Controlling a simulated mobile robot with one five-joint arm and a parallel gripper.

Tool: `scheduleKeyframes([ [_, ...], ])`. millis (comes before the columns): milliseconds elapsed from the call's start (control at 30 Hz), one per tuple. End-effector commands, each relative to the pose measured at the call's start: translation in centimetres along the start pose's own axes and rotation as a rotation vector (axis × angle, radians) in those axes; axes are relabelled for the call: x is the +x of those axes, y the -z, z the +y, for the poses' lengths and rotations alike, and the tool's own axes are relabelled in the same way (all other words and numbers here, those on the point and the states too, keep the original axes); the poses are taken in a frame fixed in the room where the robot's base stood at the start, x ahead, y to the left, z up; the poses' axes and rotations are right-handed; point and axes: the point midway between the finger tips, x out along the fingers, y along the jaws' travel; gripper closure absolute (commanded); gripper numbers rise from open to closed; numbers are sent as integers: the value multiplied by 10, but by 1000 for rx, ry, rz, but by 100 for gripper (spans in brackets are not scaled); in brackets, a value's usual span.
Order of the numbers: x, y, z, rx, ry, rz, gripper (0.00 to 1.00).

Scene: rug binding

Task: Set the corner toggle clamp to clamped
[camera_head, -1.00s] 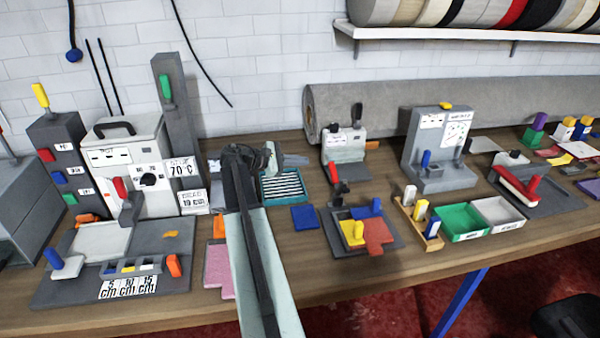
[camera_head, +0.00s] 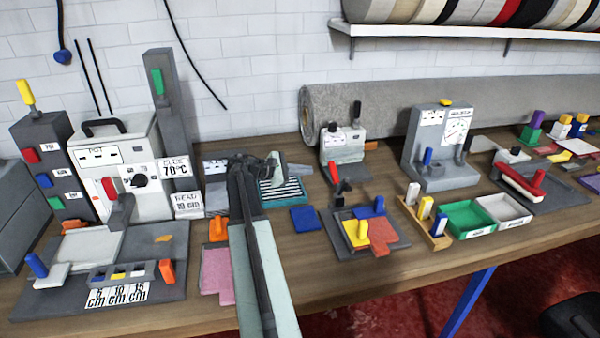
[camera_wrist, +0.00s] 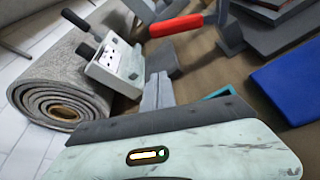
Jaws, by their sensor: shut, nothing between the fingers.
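The toggle clamp appears to be the red-handled lever (camera_head: 335,174) with a dark arm, at the back left corner of a grey jig (camera_head: 340,246). The jig holds blue, yellow and red pieces. In the wrist view the red handle (camera_wrist: 177,26) lies near the top, pointing left from a grey upright (camera_wrist: 229,35). My gripper (camera_head: 290,168) is shut and empty, left of the red handle and apart from it. In the wrist view its closed grey fingers (camera_wrist: 158,92) point up, below the handle. The clamp's base is partly unclear.
A teal tray with striped contents (camera_head: 267,192) lies below my gripper. A blue block (camera_head: 305,218) sits between it and the jig. A white-faced device with a black lever (camera_head: 343,145) stands behind the clamp, before a grey carpet roll (camera_head: 312,105). Bare table lies in front.

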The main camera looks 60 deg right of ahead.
Motion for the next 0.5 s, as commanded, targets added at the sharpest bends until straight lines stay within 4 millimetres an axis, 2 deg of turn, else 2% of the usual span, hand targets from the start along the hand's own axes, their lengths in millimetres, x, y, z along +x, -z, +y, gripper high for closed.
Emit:
scheduleKeyframes([
  [100, 29, 3, -2, 0, 2, -1, 100],
  [267, 61, 3, -1, 0, 0, 0, 100],
  [300, 50, -16, 3, -1, -2, 1, 100],
  [500, 42, -36, 2, -1, -2, 1, 100],
])
